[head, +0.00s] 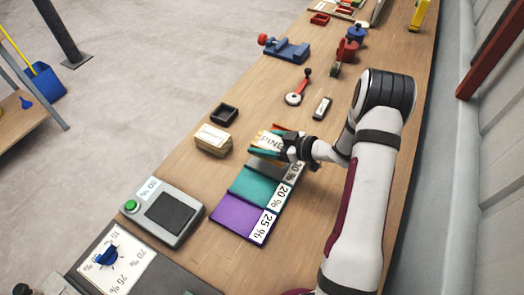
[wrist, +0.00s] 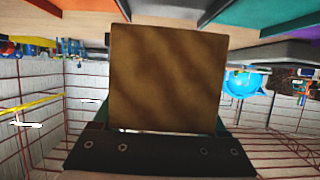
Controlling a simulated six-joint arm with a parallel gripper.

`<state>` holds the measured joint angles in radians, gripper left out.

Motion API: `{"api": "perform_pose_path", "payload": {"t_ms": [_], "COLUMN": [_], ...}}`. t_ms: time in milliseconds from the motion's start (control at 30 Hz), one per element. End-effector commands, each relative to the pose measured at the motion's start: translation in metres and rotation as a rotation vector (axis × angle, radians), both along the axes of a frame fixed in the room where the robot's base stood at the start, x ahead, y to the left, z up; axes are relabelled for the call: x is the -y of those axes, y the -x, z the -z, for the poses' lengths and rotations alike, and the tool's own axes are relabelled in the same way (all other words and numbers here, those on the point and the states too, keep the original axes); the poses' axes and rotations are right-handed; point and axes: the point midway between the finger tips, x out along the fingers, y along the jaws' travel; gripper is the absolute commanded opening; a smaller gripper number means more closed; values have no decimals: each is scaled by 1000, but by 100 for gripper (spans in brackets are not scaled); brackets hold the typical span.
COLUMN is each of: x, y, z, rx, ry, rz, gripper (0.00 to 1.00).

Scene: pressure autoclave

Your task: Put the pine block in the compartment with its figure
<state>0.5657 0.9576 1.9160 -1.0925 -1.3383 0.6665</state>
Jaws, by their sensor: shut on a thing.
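My gripper (head: 278,147) is shut on the pine block (head: 270,139), a pale wooden block whose top label reads PINE. In the wrist view the block (wrist: 165,78) fills the middle as a brown wood-grained face between the fingers. The block appears held above the row of coloured compartments, over its far end; its exact height I cannot tell. The purple compartment (head: 238,216) has a label reading 25 %. The teal compartment (head: 256,187) has a label reading 20 %. A grey compartment (head: 264,164) and an orange one (head: 283,127) are partly hidden by the gripper and block.
A second labelled block (head: 212,139) and a small black tray (head: 224,115) stand left of the compartments. A device with a green button (head: 166,212) stands nearer, beside a panel with a blue knob (head: 107,255). A blue vise (head: 287,50) stands farther back.

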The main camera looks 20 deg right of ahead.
Motion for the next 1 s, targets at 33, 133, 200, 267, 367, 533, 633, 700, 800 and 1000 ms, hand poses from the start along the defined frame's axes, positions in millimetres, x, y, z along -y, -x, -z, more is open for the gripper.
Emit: {"api": "perform_pose_path", "payload": {"t_ms": [33, 133, 200, 267, 367, 533, 633, 700, 800, 1000], "x": [-4, -6, -5, -5, -5, -5, -5, -5, -5, -5], "y": [-2, -3, -3, -3, -3, -3, -3, -3, -3, -3], "z": [4, 24, 37, 43, 44, 44, 47, 46, 46, 45], "rx": [-1, -3, -2, 0, 1, 1, 1, 1, 0, 1], "ry": [-1, -1, -2, 0, 1, 1, 1, 1, 0, 1], "rz": [-1, 1, 2, 1, 1, 1, 1, 1, 1, 1], "gripper": [0, 0, 0, 0, 0, 0, 78, 91, 100, 100]}}
